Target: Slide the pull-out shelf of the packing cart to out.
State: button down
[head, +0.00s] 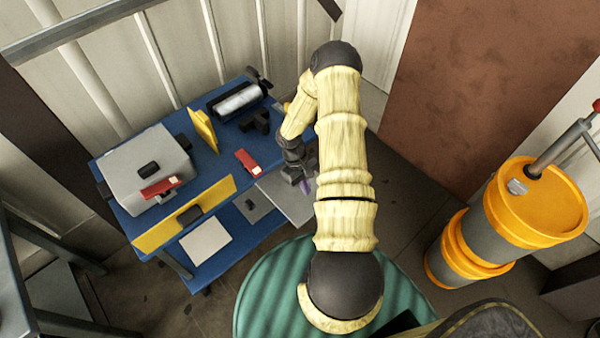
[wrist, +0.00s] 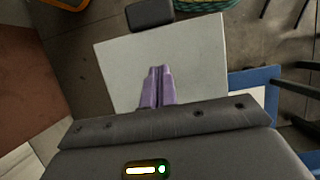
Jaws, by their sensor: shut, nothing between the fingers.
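The blue packing cart (head: 215,170) stands against the wall at left in the head view. A flat grey panel, which looks like its pull-out shelf (head: 283,197), sticks out from the cart's right front part. In the wrist view the shelf (wrist: 185,60) is a pale plate with a dark block-like handle (wrist: 150,13) at its far edge. My gripper (head: 307,186) has purple fingers, shut and empty. In the wrist view the fingers (wrist: 158,72) point over the shelf, apart from the handle. My arm hides the shelf's right end in the head view.
The cart's top holds a grey box (head: 145,170), a roll holder (head: 238,101) and red-handled items. A yellow front panel (head: 190,212) with a dark grip is at left. Orange-and-grey drums (head: 530,205) stand at right. Bare floor (head: 405,185) lies between.

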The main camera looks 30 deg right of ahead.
jog(key=v, duration=0.6)
jog(key=shift+s+r+b, duration=0.3)
jog(key=shift+r, duration=0.1)
jog(key=s+a+r+t+p, duration=0.1)
jog(key=s+a+r+t, duration=0.1)
jog(key=a+r, duration=0.3)
jog(key=s+a+r+m+t+p, duration=0.1)
jog(key=s+a+r, duration=0.3)
jog(key=r, duration=1)
jog(key=s+a+r+m+t, duration=0.1)
jog(key=s+a+r+t, duration=0.2)
jog(key=a+r, duration=0.3)
notch_tip(320, 180, up, 4)
jog(key=shift+s+a+f+t+y+p, duration=0.15)
jog(key=shift+a+t+y+p, duration=0.15)
jog(key=shift+t+y+p, duration=0.15)
jog(key=shift+a, duration=0.1)
